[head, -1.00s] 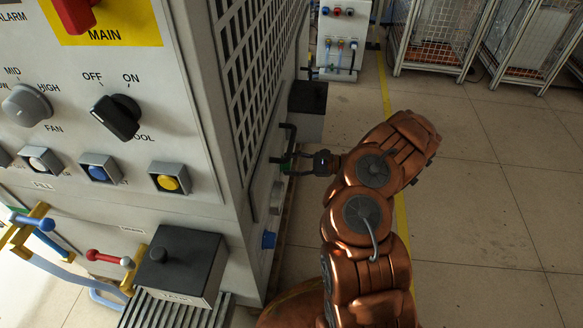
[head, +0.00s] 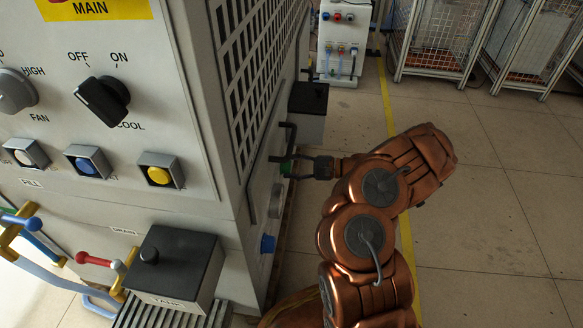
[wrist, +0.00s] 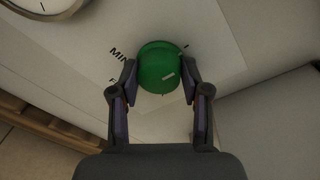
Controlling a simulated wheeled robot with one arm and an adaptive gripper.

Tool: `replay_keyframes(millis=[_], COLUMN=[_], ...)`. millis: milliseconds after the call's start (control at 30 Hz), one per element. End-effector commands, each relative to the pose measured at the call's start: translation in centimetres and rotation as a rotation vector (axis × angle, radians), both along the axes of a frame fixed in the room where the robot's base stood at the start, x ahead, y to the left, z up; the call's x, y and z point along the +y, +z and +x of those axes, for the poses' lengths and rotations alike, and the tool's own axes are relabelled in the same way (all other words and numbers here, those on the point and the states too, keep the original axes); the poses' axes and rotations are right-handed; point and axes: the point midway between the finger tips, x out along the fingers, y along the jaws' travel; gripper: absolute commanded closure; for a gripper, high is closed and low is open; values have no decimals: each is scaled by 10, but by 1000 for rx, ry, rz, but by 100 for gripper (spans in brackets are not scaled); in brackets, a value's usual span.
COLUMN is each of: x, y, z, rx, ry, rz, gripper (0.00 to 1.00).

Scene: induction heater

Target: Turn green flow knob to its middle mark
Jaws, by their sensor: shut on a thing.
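The green flow knob (wrist: 158,66) is on a pale panel and sits between the two fingertips of my gripper (wrist: 160,78) in the wrist view. My gripper is shut on it, a finger on either side. The knob's face has a short pale mark, tilted and toward its lower right. "MIN" lettering shows to the knob's upper left and a small tick to its upper right; other lettering is partly hidden by the left finger. In the head view the knob (head: 286,167) is small on the machine's right side, with my gripper (head: 297,168) reaching it from the right.
Near the knob are a black pipe (head: 289,138), a round gauge (head: 276,200) and a blue fitting (head: 268,243). A black-topped box (head: 307,100) stands beyond. A black-lidded tank (head: 175,262) stands at the front. The floor right of my arm is clear.

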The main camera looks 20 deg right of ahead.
Motion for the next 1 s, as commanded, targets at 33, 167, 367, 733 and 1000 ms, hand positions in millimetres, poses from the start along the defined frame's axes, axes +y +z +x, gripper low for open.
replay_keyframes(millis=[33, 167, 367, 733, 1000], x=[0, 0, 0, -1, -13], y=[1, 2, 1, 1, 2], z=[1, 1, 1, 0, -7], rx=[-3, -2, -2, 0, 0], ry=[-3, -3, -2, -2, -4], rz=[1, 2, 2, 1, 1], gripper=[88, 88, 43, 28, 28])
